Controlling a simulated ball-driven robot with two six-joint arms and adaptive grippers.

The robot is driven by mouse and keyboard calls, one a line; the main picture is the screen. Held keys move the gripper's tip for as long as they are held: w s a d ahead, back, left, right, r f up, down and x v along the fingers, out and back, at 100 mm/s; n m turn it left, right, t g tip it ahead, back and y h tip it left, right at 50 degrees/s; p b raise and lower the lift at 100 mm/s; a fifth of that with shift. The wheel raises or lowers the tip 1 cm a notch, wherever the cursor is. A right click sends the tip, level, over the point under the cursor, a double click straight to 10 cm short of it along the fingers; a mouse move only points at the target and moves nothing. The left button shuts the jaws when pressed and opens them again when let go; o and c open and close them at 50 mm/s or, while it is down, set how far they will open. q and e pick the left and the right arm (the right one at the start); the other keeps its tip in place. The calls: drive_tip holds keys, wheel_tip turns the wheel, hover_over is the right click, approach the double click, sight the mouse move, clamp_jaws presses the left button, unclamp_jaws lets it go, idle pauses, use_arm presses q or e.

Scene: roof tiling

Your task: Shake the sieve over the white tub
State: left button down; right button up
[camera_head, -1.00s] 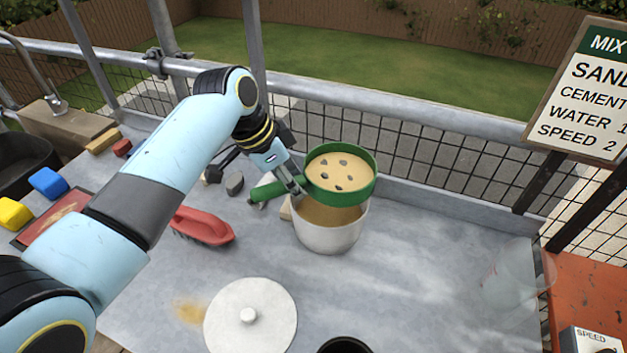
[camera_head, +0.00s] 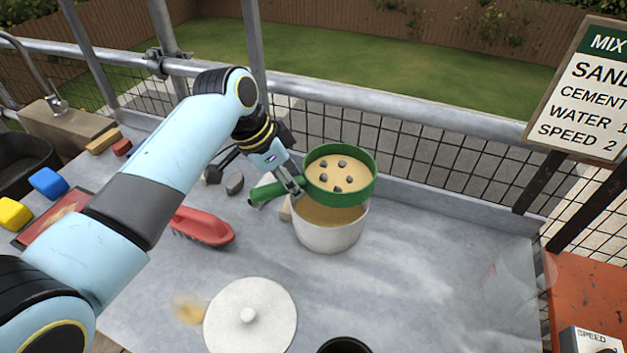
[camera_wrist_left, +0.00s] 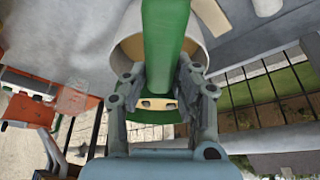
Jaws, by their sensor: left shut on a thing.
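The green sieve (camera_head: 358,196) is held above the white tub (camera_head: 327,239), tilted a little. It holds tan sand with several dark stones on top. Sand also shows inside the tub below it. My left gripper (camera_head: 296,188) is shut on the sieve's green handle (camera_head: 264,193). In the left wrist view the handle (camera_wrist_left: 164,45) runs between the two fingers (camera_wrist_left: 160,95), with the tub's rim (camera_wrist_left: 130,22) behind it. My right gripper is out of view.
A white round lid (camera_head: 265,325) lies in front on the grey table, beside a sand stain. A red brush (camera_head: 204,227) lies left of the tub. A clear container (camera_head: 520,280) stands at the right. A mesh rail (camera_head: 420,150) runs behind.

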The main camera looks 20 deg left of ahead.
sight(272, 186)
use_arm(q)
drive_tip(key=shift+s+a, duration=1.2)
drive_tip(key=shift+a, duration=0.15)
drive_tip(key=shift+w+d+r, duration=0.2)
drive_tip(key=shift+w+d, duration=1.05)
drive_tip(key=shift+d, duration=0.2)
drive_tip(key=shift+s+a+f, duration=0.1)
drive_tip(key=shift+f, duration=0.05)
